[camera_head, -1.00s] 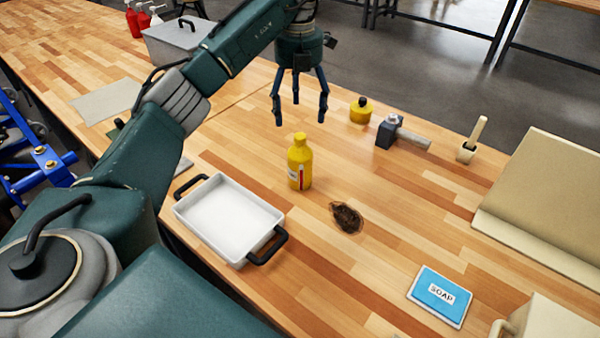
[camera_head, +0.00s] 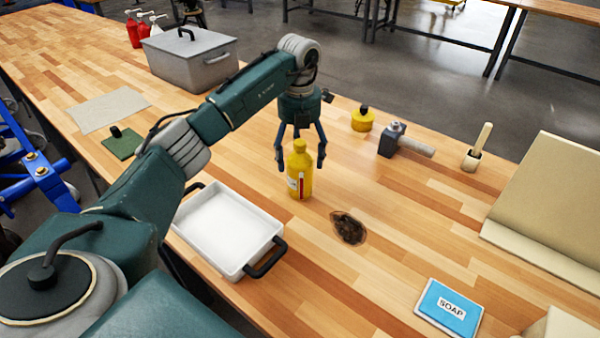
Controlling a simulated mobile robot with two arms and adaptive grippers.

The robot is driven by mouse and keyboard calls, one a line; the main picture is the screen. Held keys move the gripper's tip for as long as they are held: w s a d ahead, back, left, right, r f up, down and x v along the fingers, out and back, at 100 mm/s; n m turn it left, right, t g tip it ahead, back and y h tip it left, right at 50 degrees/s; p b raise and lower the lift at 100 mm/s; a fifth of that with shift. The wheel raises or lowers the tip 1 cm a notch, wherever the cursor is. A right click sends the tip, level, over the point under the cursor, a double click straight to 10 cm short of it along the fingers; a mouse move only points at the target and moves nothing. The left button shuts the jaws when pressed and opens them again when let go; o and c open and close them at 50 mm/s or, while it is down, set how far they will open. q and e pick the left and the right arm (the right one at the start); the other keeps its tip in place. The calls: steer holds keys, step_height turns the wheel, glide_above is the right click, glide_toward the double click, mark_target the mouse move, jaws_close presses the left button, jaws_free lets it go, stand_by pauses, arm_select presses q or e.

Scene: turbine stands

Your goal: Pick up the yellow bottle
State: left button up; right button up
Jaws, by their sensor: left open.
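The yellow bottle (camera_head: 300,176) stands upright on the wooden table (camera_head: 400,200) near the middle of the head view. It has a yellow cap and a white and red label. My left gripper (camera_head: 300,166) is open and points down at the bottle. Its fingers show on the left and right of the bottle's upper part, with space between each finger and the bottle. I cannot tell whether the gripper is directly over the bottle or slightly behind it. My right gripper is not in view.
A white tray (camera_head: 190,222) with black handles is left of the bottle. A dark brown stain (camera_head: 348,228) lies to its right. A blue soap pack (camera_head: 450,307) lies at front right.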

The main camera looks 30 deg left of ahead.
mark_target(300, 141)
arm_select(q)
step_height(300, 141, down, 3)
steer(key=shift+w+f+p, duration=0.15)
steer(key=shift+f+p, duration=0.05)
steer(key=shift+p, duration=0.5)
steer(key=shift+f, duration=0.3)
steer(key=c, duration=1.6)
steer(key=shift+o, duration=0.2)
steer(key=shift+r, duration=0.15)
step_height(300, 141, up, 11)
steer(key=b, duration=0.3)
steer(key=shift+w+r+b, duration=0.1)
steer(key=shift+b, duration=0.2)
step_height(300, 141, up, 9)
steer(key=p, duration=0.1)
